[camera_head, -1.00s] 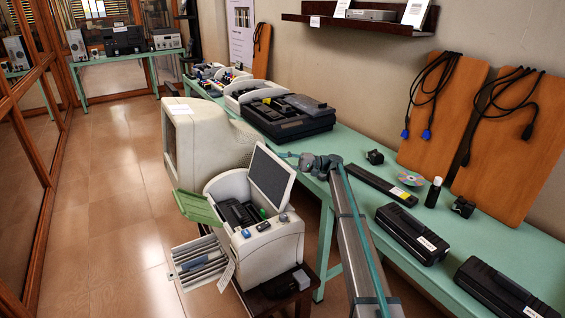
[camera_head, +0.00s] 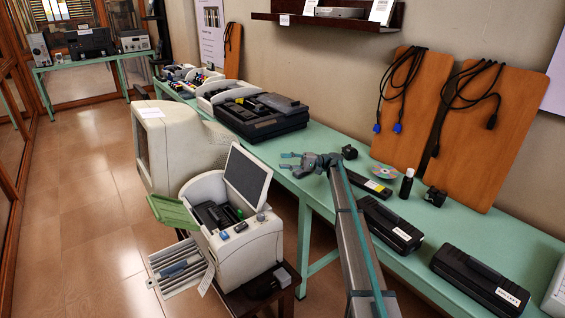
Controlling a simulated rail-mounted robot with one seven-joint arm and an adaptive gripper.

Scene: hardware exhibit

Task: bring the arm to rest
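My gripper (camera_head: 291,161) is at the end of my outstretched arm, over the near edge of the green table (camera_head: 325,268). Its two fingers point left and stand apart, with nothing seen between them. It is to the right of the white machine (camera_head: 241,258) with the raised dark screen. The black tray-like case (camera_head: 262,117) lies on the table beyond it. My arm runs down from the gripper to the bottom edge of the view.
A beige monitor (camera_head: 178,151) stands left of the table. On the table near my arm are a black bottle (camera_head: 406,184), a disc (camera_head: 384,172) and black boxes (camera_head: 390,225), (camera_head: 480,281). Wooden boards (camera_head: 488,135) with cables lean on the wall. The tiled floor (camera_head: 85,215) at left is clear.

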